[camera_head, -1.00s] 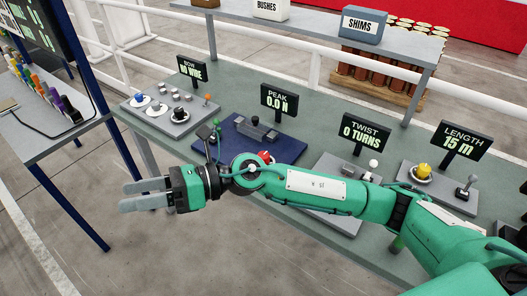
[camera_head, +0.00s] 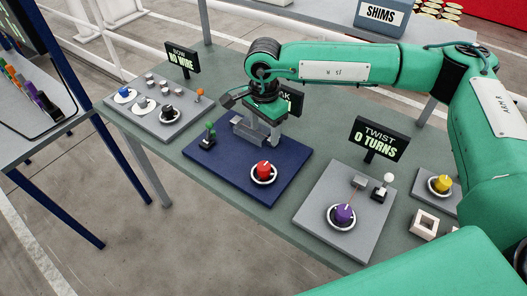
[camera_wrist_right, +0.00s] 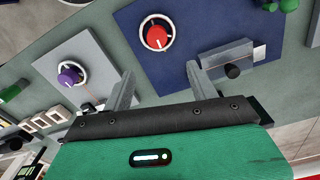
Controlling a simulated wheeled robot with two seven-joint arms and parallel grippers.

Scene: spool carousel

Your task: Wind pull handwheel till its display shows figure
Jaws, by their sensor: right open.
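The red-capped wheel (camera_head: 264,170) in its white ring sits at the front of the dark blue plate (camera_head: 232,178); I take it for the pull handwheel. It also shows in the right wrist view (camera_wrist_right: 157,36). Its PEAK display (camera_head: 295,99) is mostly hidden behind my right gripper, so its figure cannot be read. My right gripper (camera_head: 259,133) points down, open, over the grey clamp blocks (camera_head: 243,132) at the back of the blue plate. In the wrist view its fingertips (camera_wrist_right: 160,72) are apart with nothing between them, beside the red wheel. My left gripper is not in view.
A green lever (camera_head: 209,137) stands on the plate's left. A grey plate (camera_head: 315,215) with a purple knob (camera_head: 342,214) and TWIST display (camera_head: 380,138) "0 TURNS" is to the right. A yellow knob (camera_head: 441,183) lies beyond. A NO WIRE display (camera_head: 181,61) stands back left.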

